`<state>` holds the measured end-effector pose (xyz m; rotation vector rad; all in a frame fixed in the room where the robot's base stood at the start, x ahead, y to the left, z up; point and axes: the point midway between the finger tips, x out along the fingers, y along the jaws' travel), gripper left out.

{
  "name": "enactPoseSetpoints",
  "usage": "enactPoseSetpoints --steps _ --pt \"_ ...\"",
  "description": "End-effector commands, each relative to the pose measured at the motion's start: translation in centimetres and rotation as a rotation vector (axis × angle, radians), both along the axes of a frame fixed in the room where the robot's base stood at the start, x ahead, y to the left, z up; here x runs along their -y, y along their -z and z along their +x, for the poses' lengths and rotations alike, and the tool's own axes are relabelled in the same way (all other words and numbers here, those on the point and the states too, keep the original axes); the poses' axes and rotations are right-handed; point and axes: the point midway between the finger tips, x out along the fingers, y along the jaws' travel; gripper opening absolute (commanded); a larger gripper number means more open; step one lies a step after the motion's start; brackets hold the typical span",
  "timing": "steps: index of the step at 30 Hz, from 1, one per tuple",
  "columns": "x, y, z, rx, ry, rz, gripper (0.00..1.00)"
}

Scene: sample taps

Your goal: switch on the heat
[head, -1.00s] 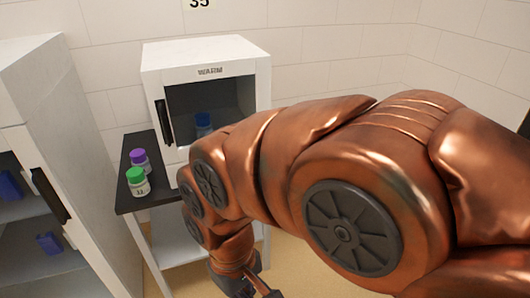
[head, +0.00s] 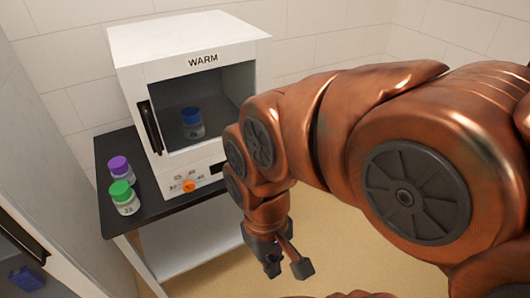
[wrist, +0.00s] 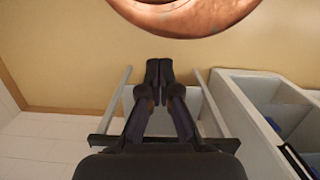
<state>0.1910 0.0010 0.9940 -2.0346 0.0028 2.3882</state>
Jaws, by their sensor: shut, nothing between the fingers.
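The white warming box (head: 185,32) marked WARM stands on a black-topped table (head: 115,152). An orange knob (head: 189,186) sits low on its front, with small printed marks around it, too small to read surely. A dark slot lies right of the knob. A blue-capped bottle (head: 192,124) shows behind the box's front opening or window; I cannot tell whether glass covers it. My gripper (head: 288,268) hangs right of and below the knob, in front of the table, apart from both. In the wrist view my gripper (wrist: 159,66) has its fingertips together, empty.
A purple-capped bottle (head: 121,170) and a green-capped bottle (head: 124,198) stand on the table left of the box. A black handle (head: 149,127) is on the box's left front. A pale cabinet (head: 40,150) stands at left. Floor (head: 330,235) is clear at right.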

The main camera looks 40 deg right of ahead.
Motion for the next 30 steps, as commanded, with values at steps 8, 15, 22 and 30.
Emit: enactPoseSetpoints --steps 8,15,22,30 --pt "-2.1 1.3 2.1 -0.084 0.249 0.091 0.0" --pt "-4.7 2.5 6.5 -0.257 0.68 0.236 0.0" --pt "-5.2 3.2 11.6 -0.477 1.093 0.369 0.0" --pt "-2.1 4.0 18.5 -0.798 1.559 0.52 0.0"
